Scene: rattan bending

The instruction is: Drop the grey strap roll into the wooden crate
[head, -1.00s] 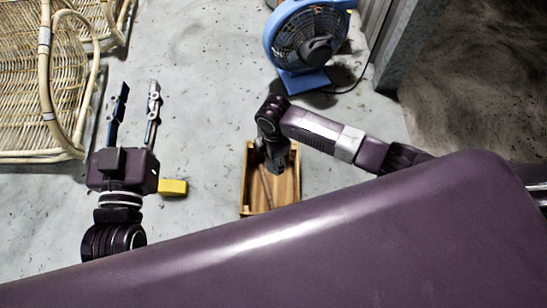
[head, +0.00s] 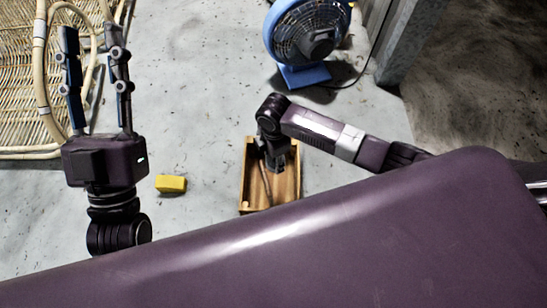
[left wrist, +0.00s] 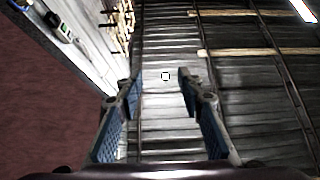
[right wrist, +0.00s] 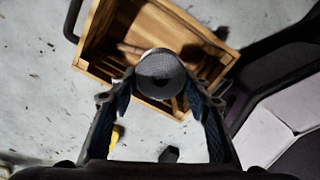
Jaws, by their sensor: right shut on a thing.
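The grey strap roll (right wrist: 160,72) sits between the fingertips of my right gripper (right wrist: 160,88) in the right wrist view, its round end facing the camera. The wooden crate (right wrist: 205,38) lies beyond it, open side up, with a brown stick-like thing inside. In the head view my right gripper (head: 276,163) points down over the wooden crate (head: 270,208), and the roll cannot be made out there. My left gripper (head: 92,42) is open and empty, away from the crate at the left. Its spread fingers (left wrist: 160,85) show in the left wrist view.
A yellow block (head: 171,184) lies on the floor left of the crate. A blue fan (head: 308,35) stands behind it, near a grey post (head: 405,45). Rattan furniture (head: 25,95) is at the far left, behind my left gripper.

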